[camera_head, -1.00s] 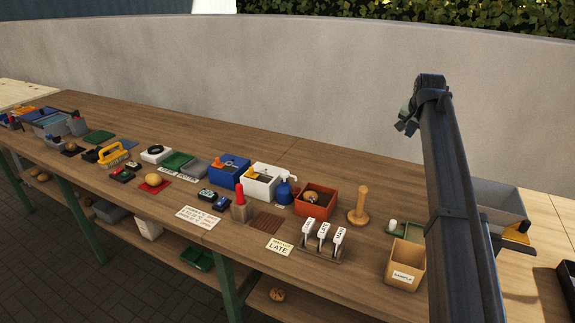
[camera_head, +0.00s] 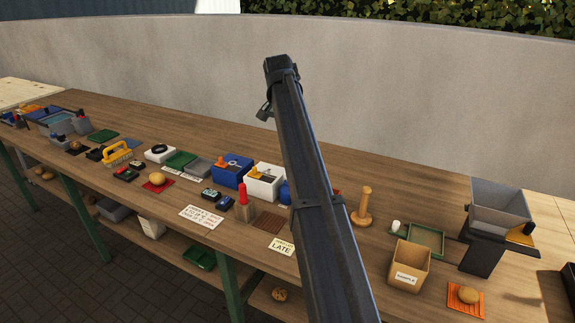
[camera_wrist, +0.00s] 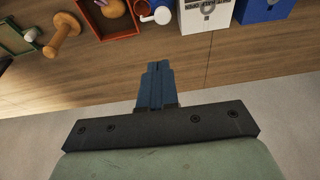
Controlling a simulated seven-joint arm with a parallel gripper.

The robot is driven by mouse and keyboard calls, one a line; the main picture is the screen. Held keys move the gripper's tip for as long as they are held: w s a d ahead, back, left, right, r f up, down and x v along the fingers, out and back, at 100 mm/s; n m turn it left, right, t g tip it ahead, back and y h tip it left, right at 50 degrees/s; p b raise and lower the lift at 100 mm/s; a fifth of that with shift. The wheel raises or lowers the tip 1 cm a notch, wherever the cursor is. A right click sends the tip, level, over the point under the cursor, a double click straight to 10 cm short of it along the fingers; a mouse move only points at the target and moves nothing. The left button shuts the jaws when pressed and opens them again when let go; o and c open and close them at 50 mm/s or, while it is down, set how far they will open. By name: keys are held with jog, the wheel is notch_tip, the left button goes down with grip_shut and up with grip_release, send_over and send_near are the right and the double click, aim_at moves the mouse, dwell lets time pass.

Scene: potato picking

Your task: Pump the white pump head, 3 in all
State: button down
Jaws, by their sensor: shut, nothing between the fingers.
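The blue pump bottle (camera_head: 285,192) stands on the bench beside the white box, mostly hidden behind my arm in the head view. In the wrist view its white pump head (camera_wrist: 162,15) shows near the top edge, with part of the blue bottle (camera_wrist: 143,8) beside it. My gripper (camera_wrist: 157,66) is shut and empty, its blue fingers together, and is apart from the pump head. In the head view my gripper (camera_head: 264,113) hangs at the arm's end, over the rear of the bench; its fingers are small there.
A white box (camera_head: 262,190) and a blue box (camera_head: 228,182) stand left of the bottle. The orange box (camera_wrist: 116,26) beside it is mostly hidden in the head view. A wooden peg (camera_head: 364,200) stands right. The bench's rear strip is clear; a wall rises behind.

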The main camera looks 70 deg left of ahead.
jog(key=shift+s, duration=0.8)
jog(key=shift+f, duration=0.1)
jog(key=x, duration=1.2)
jog(key=shift+s+d+f, duration=0.2)
jog(key=shift+f, duration=0.75)
